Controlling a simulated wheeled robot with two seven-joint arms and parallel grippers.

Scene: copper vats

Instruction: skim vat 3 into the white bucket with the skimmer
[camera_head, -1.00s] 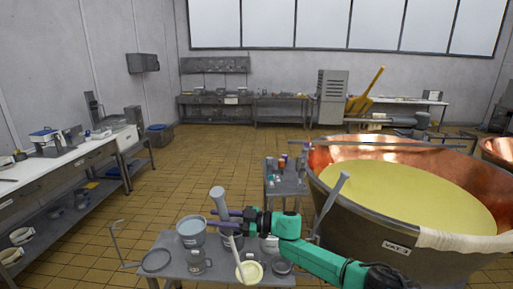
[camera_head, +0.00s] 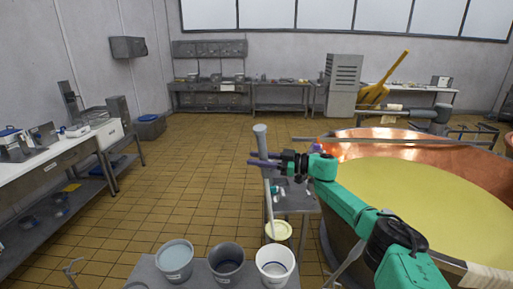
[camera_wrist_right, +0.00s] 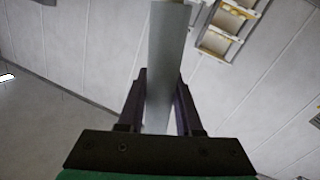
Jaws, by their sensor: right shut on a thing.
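My right gripper (camera_head: 264,159) is shut on the thick grey handle of the skimmer (camera_head: 261,138), which also stands between the purple fingers in the right wrist view (camera_wrist_right: 165,70). The skimmer is nearly upright; its thin rod runs down to a round pale-yellow head (camera_head: 278,230). In the head view this head appears just above the rim of the white bucket (camera_head: 275,268); I cannot tell its height over it. The white bucket stands at the right of the near table. Vat 3 (camera_head: 460,172), copper inside and holding yellow liquid, is at the right. My left gripper is out of view.
On the near table (camera_head: 146,272), a bucket of bluish liquid (camera_head: 174,260) and a dark grey bucket (camera_head: 226,264) stand left of the white one. A small side table (camera_head: 300,200) with little items stands beside the vat. Tiled floor at left is open.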

